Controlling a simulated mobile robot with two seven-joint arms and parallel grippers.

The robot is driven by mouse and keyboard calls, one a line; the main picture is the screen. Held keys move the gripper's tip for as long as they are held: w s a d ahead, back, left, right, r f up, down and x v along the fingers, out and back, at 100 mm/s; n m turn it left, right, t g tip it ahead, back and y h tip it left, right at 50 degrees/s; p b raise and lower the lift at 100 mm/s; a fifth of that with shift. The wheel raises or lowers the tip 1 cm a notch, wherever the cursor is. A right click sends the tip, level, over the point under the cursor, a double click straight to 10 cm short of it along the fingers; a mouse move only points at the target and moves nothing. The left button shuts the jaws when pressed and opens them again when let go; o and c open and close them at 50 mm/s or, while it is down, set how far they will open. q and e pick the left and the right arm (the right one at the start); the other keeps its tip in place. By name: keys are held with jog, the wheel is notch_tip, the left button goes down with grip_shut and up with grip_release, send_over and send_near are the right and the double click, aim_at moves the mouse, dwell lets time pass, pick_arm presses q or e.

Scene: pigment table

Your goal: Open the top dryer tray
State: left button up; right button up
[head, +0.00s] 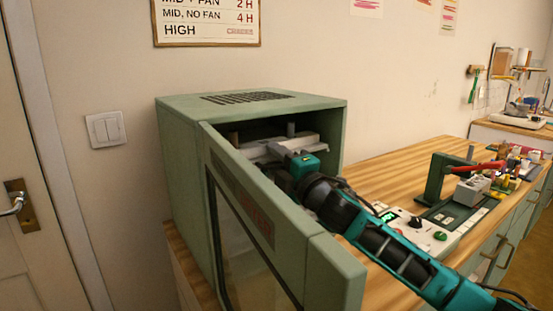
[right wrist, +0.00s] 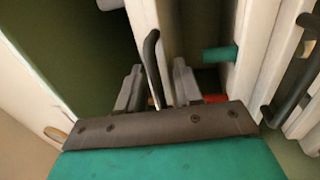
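The green dryer (head: 180,150) stands on the wooden table with its front door (head: 262,215) swung open. A pale tray (head: 300,140) shows high inside the opening; my arm and the door hide what is below. My right gripper (head: 278,152) reaches into the opening at the pale tray. In the right wrist view a dark bar handle (right wrist: 151,60) stands between the two grey fingers of my right gripper (right wrist: 158,80). The fingers are apart, with a gap beside the handle. A second dark handle (right wrist: 292,75) is on a white tray front (right wrist: 260,50) at the right. My left gripper is out of view.
The open door stands close in front of my right arm. A control box (head: 420,232) with knobs and a dark green stand (head: 435,190) are on the table (head: 375,180) to the right. Small jars and blocks (head: 500,175) crowd the table's far end.

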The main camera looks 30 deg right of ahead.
jog(key=shift+r, duration=0.1)
grip_shut()
jog(key=shift+r, duration=0.15)
dwell(0.4)
